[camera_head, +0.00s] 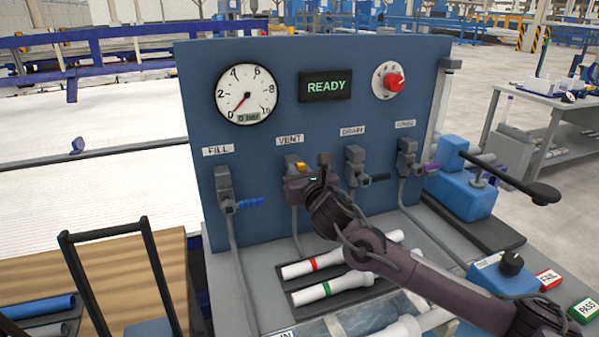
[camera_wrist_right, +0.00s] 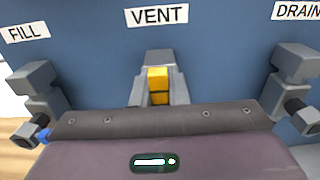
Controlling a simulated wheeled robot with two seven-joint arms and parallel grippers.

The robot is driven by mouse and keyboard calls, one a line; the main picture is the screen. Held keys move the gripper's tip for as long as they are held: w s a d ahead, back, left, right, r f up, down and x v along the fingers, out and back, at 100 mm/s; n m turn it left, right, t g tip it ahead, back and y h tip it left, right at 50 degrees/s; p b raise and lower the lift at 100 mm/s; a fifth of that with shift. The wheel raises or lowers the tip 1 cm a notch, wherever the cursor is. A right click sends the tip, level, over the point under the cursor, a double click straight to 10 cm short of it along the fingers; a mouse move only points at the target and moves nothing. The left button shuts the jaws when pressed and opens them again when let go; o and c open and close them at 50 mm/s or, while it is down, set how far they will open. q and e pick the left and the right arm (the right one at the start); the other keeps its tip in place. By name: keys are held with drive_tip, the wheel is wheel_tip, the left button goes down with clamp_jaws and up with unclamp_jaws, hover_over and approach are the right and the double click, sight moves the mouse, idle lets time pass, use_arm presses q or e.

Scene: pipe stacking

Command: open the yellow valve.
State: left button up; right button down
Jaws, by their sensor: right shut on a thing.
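The yellow valve handle (camera_head: 299,168) is under the VENT label on the blue panel. In the right wrist view the yellow handle (camera_wrist_right: 158,84) sits between the grey fingers of my right gripper (camera_wrist_right: 160,97), below the grey valve body (camera_wrist_right: 157,58). My right gripper (camera_head: 301,178) is shut on the yellow handle, and its arm hides the lower part of the valve in the head view. My left gripper is not in view.
Blue FILL (camera_head: 249,203), black DRAIN (camera_head: 375,178) and purple-handled (camera_head: 431,169) valves flank it. The gauge (camera_head: 246,92) reads near 0 bar and the display (camera_head: 326,86) says READY. White pipes (camera_head: 312,265) lie below. A blue pump (camera_head: 466,190) stands right.

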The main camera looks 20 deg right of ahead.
drive_tip(key=shift+f, duration=0.15)
drive_tip(key=c, duration=1.4)
unclamp_jaws()
drive_tip(key=shift+c, duration=0.2)
drive_tip(key=shift+s, duration=0.1)
